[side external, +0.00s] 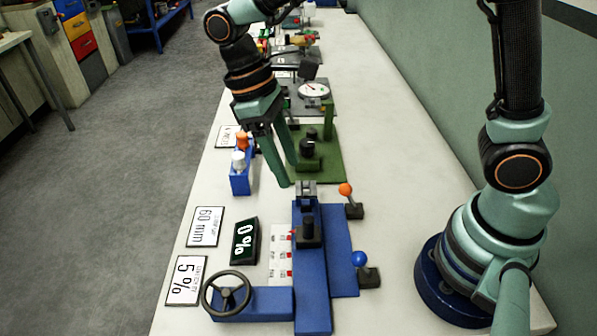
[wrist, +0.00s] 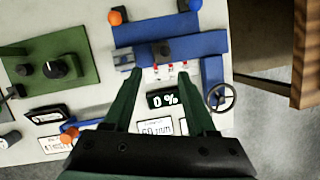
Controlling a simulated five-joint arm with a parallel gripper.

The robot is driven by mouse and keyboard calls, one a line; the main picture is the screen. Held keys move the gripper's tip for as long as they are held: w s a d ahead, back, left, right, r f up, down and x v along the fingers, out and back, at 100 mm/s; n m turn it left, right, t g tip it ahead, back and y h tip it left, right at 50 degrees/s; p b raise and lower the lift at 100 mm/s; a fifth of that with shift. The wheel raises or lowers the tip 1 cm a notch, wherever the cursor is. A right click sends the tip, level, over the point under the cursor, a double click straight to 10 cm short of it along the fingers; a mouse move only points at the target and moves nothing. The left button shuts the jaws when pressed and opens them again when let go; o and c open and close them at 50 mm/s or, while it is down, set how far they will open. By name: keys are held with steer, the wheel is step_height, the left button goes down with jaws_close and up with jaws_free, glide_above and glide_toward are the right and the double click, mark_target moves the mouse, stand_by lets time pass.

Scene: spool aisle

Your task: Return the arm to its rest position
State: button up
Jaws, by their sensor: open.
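My gripper (side external: 276,155) hangs over the long white bench in the side external view, its two green fingers pointing down. In the wrist view my gripper (wrist: 157,84) is open, with its fingers spread and nothing between them. The fingertips are between the green fixture (side external: 327,160) and the blue fixture (side external: 311,260). The fingers appear clear of the fixtures, though the exact height above the bench is hard to tell.
The blue fixture has a dark handwheel (side external: 227,293), and a 0 % display (side external: 239,241) stands beside it. Orange (side external: 345,189) and blue (side external: 359,258) knobbed levers stand to its right. A small blue block (side external: 241,179) sits left of my gripper. A green wall (side external: 430,110) borders the bench.

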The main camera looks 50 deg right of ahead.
steer(key=s+d+r+m+t, duration=0.1)
steer(key=d+r+m+t, duration=0.2)
steer(key=d, duration=0.4)
steer(key=s+d+r+m+t+y, duration=0.1)
steer(key=d+r+m+t, duration=0.2)
steer(key=d+t, duration=0.3)
steer(key=shift+d+r+y, duration=0.3)
steer(key=shift+d+r, duration=0.35)
steer(key=shift+d, duration=0.05)
steer(key=shift+s, duration=0.1)
